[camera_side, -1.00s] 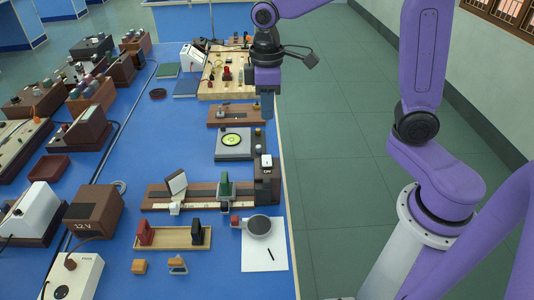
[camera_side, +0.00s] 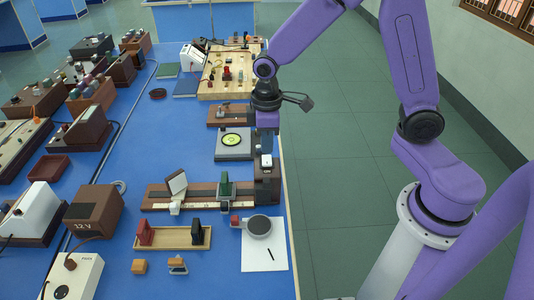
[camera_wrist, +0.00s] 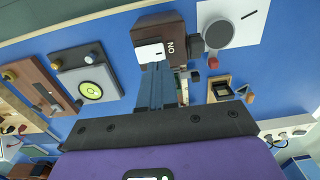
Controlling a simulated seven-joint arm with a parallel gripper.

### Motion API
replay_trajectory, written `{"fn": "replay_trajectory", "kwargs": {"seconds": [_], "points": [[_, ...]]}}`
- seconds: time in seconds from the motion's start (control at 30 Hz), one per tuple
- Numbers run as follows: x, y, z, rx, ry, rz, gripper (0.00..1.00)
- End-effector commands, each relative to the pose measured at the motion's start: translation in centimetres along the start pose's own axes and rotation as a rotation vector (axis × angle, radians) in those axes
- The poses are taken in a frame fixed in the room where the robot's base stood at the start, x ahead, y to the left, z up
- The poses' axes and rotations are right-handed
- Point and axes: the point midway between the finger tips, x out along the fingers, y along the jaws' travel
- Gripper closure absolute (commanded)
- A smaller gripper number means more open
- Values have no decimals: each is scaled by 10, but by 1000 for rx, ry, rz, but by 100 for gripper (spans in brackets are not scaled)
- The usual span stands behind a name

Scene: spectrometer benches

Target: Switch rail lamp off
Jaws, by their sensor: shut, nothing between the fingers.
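The rail lamp is a dark brown box (camera_side: 267,187) at the right end of the wooden optical rail (camera_side: 155,198). It has a white switch (camera_side: 266,163) on its top. My gripper (camera_side: 267,150) is shut and empty, pointing down just above the switch. In the wrist view its fingertips (camera_wrist: 157,68) are very near the switch and overlap its edge. I cannot tell whether they touch it, or which way the switch is set.
A green-faced round level or dial (camera_side: 232,140) on a grey plate stands behind the lamp. A round grey disc (camera_side: 259,225) on white paper lies in front of it. A tray with red and black blocks (camera_side: 180,238) is front left.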

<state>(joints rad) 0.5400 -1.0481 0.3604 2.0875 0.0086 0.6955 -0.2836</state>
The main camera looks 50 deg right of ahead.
Motion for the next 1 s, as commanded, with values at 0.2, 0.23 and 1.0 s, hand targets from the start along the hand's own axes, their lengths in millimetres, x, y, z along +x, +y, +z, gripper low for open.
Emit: {"fn": "replay_trajectory", "kwargs": {"seconds": [0.2, 0.23, 1.0], "points": [[29, 0, 1, 0, -3, -1, 100], [31, 0, 1, 0, -3, -1, 100], [43, -1, 0, 0, 0, 0, 100]]}}
